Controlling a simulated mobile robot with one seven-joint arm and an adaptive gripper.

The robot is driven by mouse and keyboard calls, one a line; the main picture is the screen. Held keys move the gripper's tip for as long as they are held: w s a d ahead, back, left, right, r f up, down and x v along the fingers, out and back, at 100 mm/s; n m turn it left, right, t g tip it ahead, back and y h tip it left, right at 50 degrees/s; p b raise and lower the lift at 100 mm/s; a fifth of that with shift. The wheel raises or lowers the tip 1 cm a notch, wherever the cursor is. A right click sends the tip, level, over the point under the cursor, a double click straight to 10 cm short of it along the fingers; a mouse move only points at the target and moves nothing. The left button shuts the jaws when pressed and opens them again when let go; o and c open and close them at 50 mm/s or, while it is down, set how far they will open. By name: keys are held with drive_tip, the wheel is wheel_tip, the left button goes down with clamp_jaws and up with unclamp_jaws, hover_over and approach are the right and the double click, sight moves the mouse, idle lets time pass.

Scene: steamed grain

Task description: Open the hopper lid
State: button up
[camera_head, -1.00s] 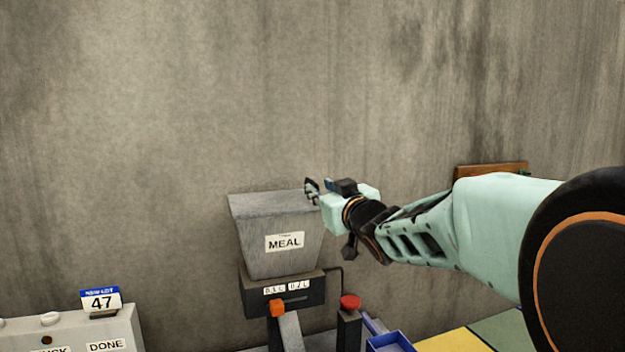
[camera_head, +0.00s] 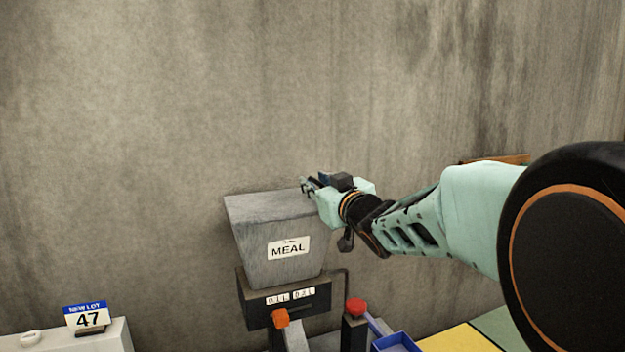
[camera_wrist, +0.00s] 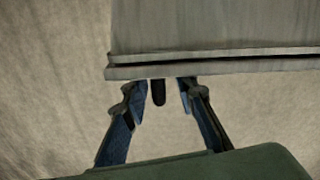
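The grey hopper (camera_head: 262,238) labelled MEAL stands against the wall in the head view. Its flat grey lid (camera_head: 265,204) lies shut on top. In the wrist view the lid (camera_wrist: 220,35) shows as a grey panel with a dark seam along its near edge. A short dark peg (camera_wrist: 158,93) sticks out below that edge. My gripper (camera_head: 308,187) is at the hopper's upper right corner. In the wrist view its two blue fingers (camera_wrist: 160,86) are apart, one on each side of the peg. I cannot tell whether they touch the lid's edge.
Below the hopper are a dark box with small labels (camera_head: 290,296), an orange knob (camera_head: 280,318) and a red button (camera_head: 355,307) on a post. A blue tray (camera_head: 396,342) lies at lower right. The concrete wall is close behind.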

drive_tip(key=shift+w, duration=0.1)
drive_tip(key=shift+c, duration=0.3)
clamp_jaws()
